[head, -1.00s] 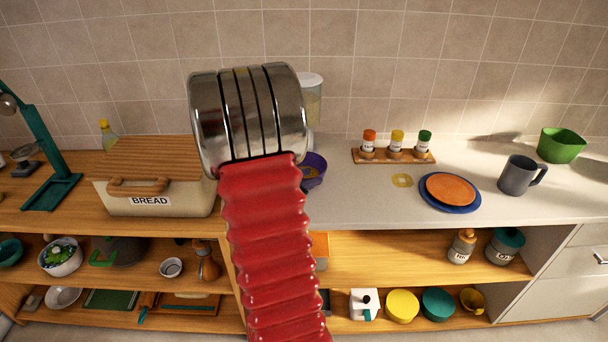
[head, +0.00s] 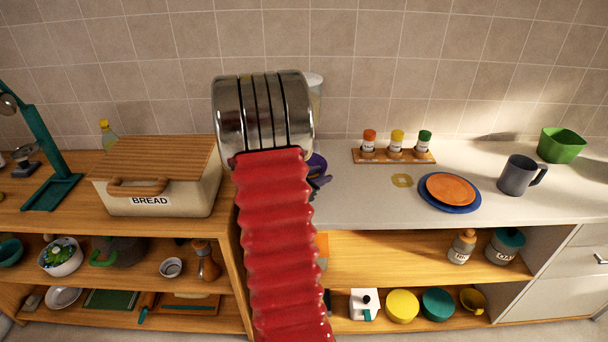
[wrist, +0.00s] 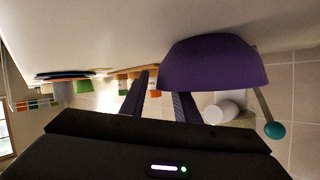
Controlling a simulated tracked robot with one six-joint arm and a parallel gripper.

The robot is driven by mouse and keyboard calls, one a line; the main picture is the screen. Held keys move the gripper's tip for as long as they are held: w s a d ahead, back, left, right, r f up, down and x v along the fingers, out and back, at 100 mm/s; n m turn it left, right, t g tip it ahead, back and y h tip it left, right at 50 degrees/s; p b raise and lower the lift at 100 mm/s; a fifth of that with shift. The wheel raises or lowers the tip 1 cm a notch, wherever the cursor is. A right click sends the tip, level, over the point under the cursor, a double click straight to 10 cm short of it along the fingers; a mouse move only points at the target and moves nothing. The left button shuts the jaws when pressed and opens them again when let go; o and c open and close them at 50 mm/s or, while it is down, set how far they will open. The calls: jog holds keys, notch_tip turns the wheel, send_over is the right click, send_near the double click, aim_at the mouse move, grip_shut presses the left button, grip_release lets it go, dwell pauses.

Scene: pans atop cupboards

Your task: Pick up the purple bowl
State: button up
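The purple bowl (head: 317,163) stands on the light counter, mostly hidden behind my red arm in the head view. In the wrist view the bowl (wrist: 212,62) is large, just beyond and to the right of the fingertips. My gripper (wrist: 162,84) is open, with its two dark fingers apart and nothing clearly held between them. The right finger's tip meets the bowl's edge in the picture; I cannot tell whether they touch. In the head view a dark part of my gripper (head: 321,183) shows in front of the bowl.
A clear container (head: 315,88) stands behind the bowl near the wall. A bread box (head: 160,190) is to the left. A spice rack (head: 394,156), an orange plate on a blue one (head: 451,189) and a grey mug (head: 520,176) are to the right.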

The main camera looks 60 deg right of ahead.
dwell(0.4)
grip_shut()
dwell(0.4)
